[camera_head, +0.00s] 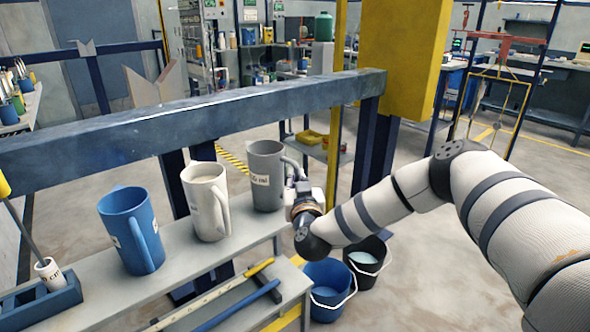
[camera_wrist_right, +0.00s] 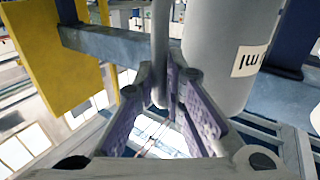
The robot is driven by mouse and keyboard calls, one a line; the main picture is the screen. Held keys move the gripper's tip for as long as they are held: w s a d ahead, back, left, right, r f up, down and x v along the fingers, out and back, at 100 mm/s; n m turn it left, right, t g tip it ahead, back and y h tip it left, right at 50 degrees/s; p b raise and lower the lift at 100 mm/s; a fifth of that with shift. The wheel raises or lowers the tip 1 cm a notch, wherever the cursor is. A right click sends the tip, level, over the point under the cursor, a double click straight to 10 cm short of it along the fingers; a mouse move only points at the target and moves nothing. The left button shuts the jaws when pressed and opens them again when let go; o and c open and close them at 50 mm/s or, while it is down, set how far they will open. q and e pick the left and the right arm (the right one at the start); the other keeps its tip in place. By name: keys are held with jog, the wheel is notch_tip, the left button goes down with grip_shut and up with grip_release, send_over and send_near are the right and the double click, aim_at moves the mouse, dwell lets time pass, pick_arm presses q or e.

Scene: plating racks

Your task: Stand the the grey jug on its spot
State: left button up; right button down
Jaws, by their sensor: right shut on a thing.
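The grey jug (camera_head: 266,178) is upright at the right end of the grey shelf (camera_head: 175,270), with a white label on its side. I cannot tell whether its base touches the shelf. My right gripper (camera_head: 299,184) is at the jug's right side, shut on its handle. In the right wrist view, the handle runs down between the fingers of my right gripper (camera_wrist_right: 160,92), and the jug body (camera_wrist_right: 225,55) is just to their right. No marked spot is visible; any mark under the jug is hidden. My left gripper is not in view.
A white jug (camera_head: 206,200) and a blue jug (camera_head: 131,230) stand left of the grey one. A blue-grey beam (camera_head: 190,112) crosses behind and above them. A yellow post (camera_head: 393,55) rises behind. Blue (camera_head: 328,286) and black (camera_head: 367,262) buckets stand below right.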

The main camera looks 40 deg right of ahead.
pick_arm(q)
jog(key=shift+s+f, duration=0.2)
pick_arm(e)
jog(key=shift+f, duration=0.55)
jog(key=c, duration=1.6)
grip_release()
